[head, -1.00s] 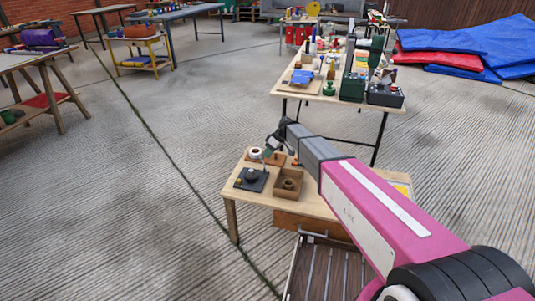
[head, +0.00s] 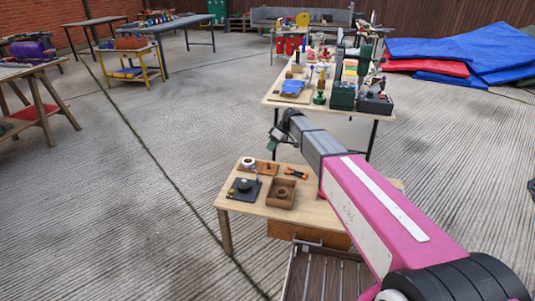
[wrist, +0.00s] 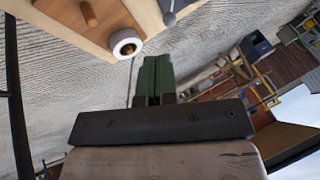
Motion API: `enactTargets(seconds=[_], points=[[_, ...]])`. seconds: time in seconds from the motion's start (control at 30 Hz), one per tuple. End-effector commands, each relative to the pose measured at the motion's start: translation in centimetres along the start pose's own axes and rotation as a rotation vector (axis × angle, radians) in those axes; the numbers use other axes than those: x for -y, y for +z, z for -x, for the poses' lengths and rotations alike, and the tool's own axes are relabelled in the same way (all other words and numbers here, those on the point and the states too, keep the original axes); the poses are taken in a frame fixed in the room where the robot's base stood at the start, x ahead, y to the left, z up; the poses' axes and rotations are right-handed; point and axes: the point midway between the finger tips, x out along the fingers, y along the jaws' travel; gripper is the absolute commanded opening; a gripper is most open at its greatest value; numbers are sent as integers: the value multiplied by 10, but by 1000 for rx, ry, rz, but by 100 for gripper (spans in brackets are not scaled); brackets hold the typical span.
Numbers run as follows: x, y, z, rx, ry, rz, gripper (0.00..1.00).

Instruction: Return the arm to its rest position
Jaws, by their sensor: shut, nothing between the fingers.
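My arm reaches out from the lower right in the head view, with a pink link and a grey forearm. My gripper (head: 273,139) is at its far end, above and beyond the back edge of the small wooden table (head: 317,213). In the wrist view my gripper (wrist: 152,64) has its green fingers together with nothing between them. The fingers point toward the floor, beside the table corner. A white roll (wrist: 127,43) on that table lies just past the fingertips in the picture, apart from them.
A longer cluttered table (head: 283,100) stands behind. Open concrete floor (head: 110,200) lies to the left.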

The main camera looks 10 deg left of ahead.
Motion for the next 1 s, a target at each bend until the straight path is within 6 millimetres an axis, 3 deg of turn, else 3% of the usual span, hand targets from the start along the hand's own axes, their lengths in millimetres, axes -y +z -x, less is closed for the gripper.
enactTargets(seconds=[0.4, 0.53, 0.67, 0.87, 1.0], points=[[0, 0, 5, 0, 0, -1, 0], [3, 19, 8, 8, 18, -41, 0], [10, 74, 20, 28, 75, -175, 0], [31, 195, 45, 64, 218, -494, 0], [55, 277, 61, 78, 326, -721, 0]])
